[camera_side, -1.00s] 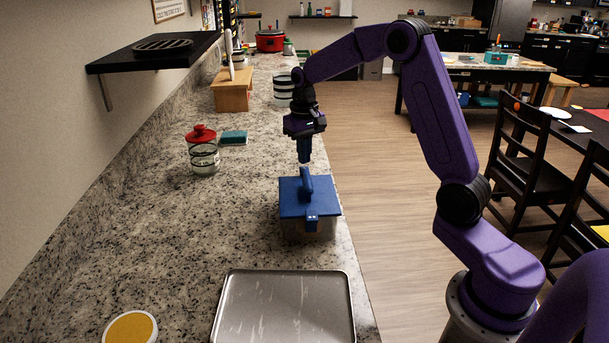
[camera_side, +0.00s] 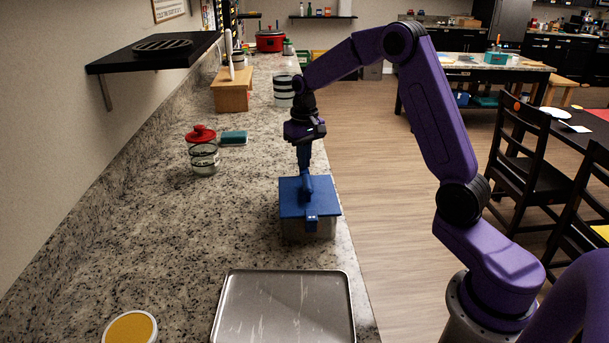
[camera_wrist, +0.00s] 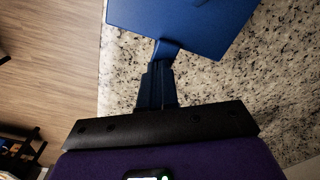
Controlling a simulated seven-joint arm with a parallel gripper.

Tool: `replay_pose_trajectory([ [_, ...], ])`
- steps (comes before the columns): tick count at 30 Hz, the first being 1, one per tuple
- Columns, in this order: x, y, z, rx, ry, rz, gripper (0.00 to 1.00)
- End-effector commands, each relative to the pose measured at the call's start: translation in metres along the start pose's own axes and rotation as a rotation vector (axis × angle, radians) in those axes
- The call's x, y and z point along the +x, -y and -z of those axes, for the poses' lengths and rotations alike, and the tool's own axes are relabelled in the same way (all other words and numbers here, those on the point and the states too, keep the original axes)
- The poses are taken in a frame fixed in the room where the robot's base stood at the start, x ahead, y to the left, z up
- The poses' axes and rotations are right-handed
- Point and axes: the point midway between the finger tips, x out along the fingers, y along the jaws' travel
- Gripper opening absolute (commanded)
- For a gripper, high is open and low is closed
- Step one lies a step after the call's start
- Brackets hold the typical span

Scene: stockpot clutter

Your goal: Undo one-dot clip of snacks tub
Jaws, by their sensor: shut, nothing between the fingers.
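A tub with a flat blue lid (camera_side: 293,205) and a clear body (camera_side: 295,232) stands near the counter's right edge. A blue clip (camera_side: 311,223) hangs down on the lid's near side. A raised blue piece (camera_side: 308,187) rises at the lid's far part. My gripper (camera_side: 304,171) is shut and points down at the tub's far side, its tips at or just behind that piece. In the wrist view, the shut fingers (camera_wrist: 160,72) meet a blue tab (camera_wrist: 165,48) at the lid's edge (camera_wrist: 200,25); contact is unclear. No snacks label or dots are readable.
A metal tray (camera_side: 284,305) lies nearer the camera, beside a round yellow-topped thing (camera_side: 131,328). A red-lidded jar (camera_side: 203,155) and a teal block (camera_side: 234,138) stand to the left. The counter between jar and tub is clear.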

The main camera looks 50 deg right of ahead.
Motion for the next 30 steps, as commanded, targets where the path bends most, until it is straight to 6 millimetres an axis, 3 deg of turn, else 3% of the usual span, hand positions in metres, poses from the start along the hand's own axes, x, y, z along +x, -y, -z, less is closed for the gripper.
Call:
replay_pose_trajectory([
  [1,0.01,0.003,-0.007,-0.002,0.029,-0.001,0.0],
  [12,0.023,0.008,-0.009,-0.008,0.039,0.001,0.0],
  [30,0.028,0.003,-0.005,-0.002,0.022,0.0,0.0],
])
